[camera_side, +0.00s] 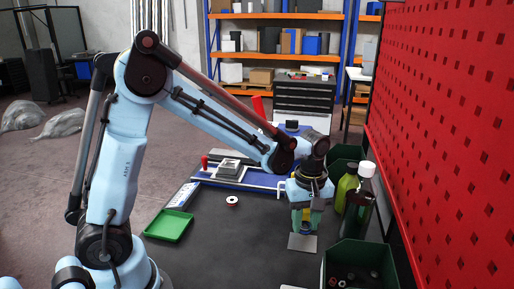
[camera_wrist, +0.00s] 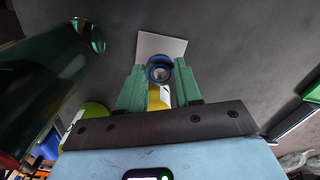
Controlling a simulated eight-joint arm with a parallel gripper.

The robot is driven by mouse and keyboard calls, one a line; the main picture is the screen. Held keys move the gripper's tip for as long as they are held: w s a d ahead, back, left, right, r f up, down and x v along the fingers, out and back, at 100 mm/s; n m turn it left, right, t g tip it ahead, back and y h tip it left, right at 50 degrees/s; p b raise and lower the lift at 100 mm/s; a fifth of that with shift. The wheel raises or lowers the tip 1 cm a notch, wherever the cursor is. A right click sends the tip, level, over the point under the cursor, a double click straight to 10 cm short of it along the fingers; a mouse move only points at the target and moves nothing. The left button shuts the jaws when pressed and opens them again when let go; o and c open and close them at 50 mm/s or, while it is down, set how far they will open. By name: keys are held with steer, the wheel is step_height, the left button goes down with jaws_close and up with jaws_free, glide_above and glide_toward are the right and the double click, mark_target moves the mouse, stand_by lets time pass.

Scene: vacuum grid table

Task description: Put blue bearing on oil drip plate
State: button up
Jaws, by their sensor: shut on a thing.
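My gripper (camera_side: 302,222) is low over the dark table, pointing down. In the wrist view its two green fingers (camera_wrist: 160,78) are shut on the blue bearing (camera_wrist: 159,60), a small ring with a blue rim. A flat, light grey square plate (camera_wrist: 160,42) lies on the dark surface beyond the bearing. The plate (camera_side: 302,243) also shows directly below my gripper in the side view. Whether the bearing touches the plate I cannot tell. In the side view the fingers hide the bearing.
Bottles (camera_side: 358,209) and green bins (camera_side: 342,251) stand close on the right, before a red perforated panel (camera_side: 443,130). A blue-based fixture (camera_side: 240,174) is behind. The middle table is clear.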

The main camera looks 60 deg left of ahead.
mark_target(305, 225)
steer(key=shift+a+f, duration=0.1)
steer(key=shift+f, duration=2)
steer(key=shift+f, duration=0.15)
steer(key=o, duration=1)
